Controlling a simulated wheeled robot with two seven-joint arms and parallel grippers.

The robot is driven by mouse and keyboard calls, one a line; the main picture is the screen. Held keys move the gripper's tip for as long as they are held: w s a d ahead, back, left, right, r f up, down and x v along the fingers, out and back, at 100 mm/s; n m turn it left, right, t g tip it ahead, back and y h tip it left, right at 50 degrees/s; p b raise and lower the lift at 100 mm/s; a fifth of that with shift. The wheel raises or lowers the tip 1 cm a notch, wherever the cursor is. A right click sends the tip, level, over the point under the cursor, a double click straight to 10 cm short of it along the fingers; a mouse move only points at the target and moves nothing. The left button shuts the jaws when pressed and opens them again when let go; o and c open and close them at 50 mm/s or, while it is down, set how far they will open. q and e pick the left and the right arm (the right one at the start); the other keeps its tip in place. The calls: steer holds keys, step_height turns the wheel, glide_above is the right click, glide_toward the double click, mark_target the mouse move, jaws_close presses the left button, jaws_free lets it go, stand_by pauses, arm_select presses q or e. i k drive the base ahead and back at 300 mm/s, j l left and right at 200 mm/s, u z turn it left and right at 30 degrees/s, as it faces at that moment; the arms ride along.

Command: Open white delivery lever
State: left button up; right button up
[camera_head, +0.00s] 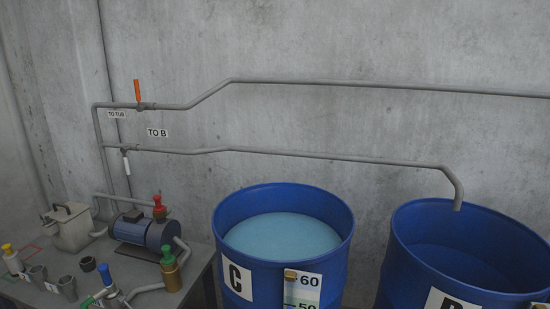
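The white delivery lever (126,164) sits on a valve near the left end of the lower grey pipe (300,156). It hangs downward, across the pipe, below the "TO B" label (158,133). The lower pipe runs right and bends down over the right blue drum (388,285). Neither of my grippers is in view, and nothing touches the lever.
An orange lever (137,90) points up on the upper pipe (390,88), by a "TO TUB" label (117,114). Blue drum C (340,245) holds pale blue liquid.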

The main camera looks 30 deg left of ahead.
mark_target(127, 166)
steer(key=j+u, duration=0.45)
steer(key=j, duration=0.25)
steer(key=j+u, duration=0.4)
steer(key=j, duration=0.3)
